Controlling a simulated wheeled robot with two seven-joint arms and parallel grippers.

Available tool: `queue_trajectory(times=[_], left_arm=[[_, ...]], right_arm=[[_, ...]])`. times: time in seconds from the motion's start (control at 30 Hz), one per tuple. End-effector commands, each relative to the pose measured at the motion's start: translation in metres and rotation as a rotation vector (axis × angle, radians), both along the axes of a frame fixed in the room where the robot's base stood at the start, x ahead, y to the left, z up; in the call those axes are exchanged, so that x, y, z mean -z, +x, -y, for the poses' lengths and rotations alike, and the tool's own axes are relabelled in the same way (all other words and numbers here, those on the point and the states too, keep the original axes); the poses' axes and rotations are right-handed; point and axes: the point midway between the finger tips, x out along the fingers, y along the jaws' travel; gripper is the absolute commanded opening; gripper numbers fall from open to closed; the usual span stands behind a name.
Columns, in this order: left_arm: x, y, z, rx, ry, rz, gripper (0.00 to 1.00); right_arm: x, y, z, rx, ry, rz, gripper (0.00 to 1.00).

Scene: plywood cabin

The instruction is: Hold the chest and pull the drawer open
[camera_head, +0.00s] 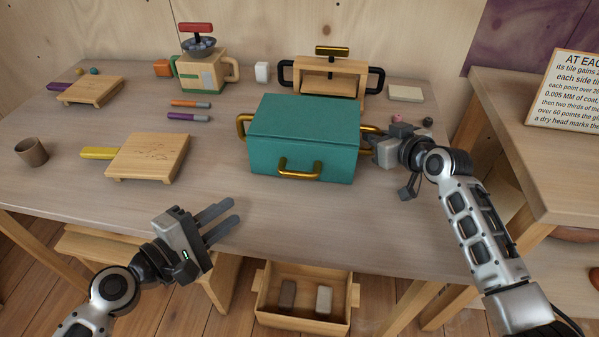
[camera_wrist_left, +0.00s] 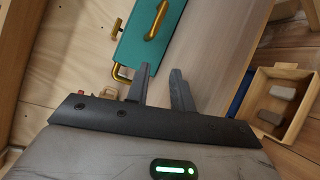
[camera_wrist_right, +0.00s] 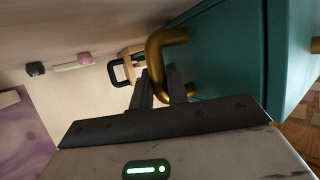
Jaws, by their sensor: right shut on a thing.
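The teal chest (camera_head: 303,130) stands on the table, with a brass handle on each side and a brass front handle (camera_head: 300,176). Its front looks flush, with no drawer gap visible. My right gripper (camera_head: 376,147) is at the chest's right side, shut on the right side handle (camera_wrist_right: 168,38), as the right wrist view shows. My left gripper (camera_head: 234,209) is open and empty near the table's front edge, to the left of and nearer than the front handle. The left wrist view shows its spread fingers, with the chest (camera_wrist_left: 147,35) beyond them.
Cutting boards (camera_head: 150,157), a brown cup (camera_head: 31,152) and marker-like sticks (camera_head: 189,117) lie to the left. A grinder (camera_head: 203,72) and a wooden box with black handles (camera_head: 331,78) stand behind. A crate (camera_head: 303,314) sits below the table. Table in front of the chest is clear.

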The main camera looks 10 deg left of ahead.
Motion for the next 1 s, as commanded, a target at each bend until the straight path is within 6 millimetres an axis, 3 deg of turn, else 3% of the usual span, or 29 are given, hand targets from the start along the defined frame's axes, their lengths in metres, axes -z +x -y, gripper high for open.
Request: queue_trajectory(times=[0.1,0.3,0.53,1.0], left_arm=[[-0.009,0.020,0.015,0.131,0.066,0.055,0.23],[-0.017,0.035,0.028,0.266,0.137,0.113,0.23],[-0.016,0.050,0.044,0.288,0.146,0.124,0.23],[-0.004,0.110,0.105,0.285,0.144,0.122,0.23]], right_arm=[[-0.002,0.000,0.000,0.001,0.001,0.003,0.00],[-0.002,0.000,0.000,0.001,0.001,0.003,0.00],[-0.002,0.000,0.000,0.000,0.002,0.002,0.00],[-0.002,0.000,0.000,0.000,0.002,0.002,0.00]])
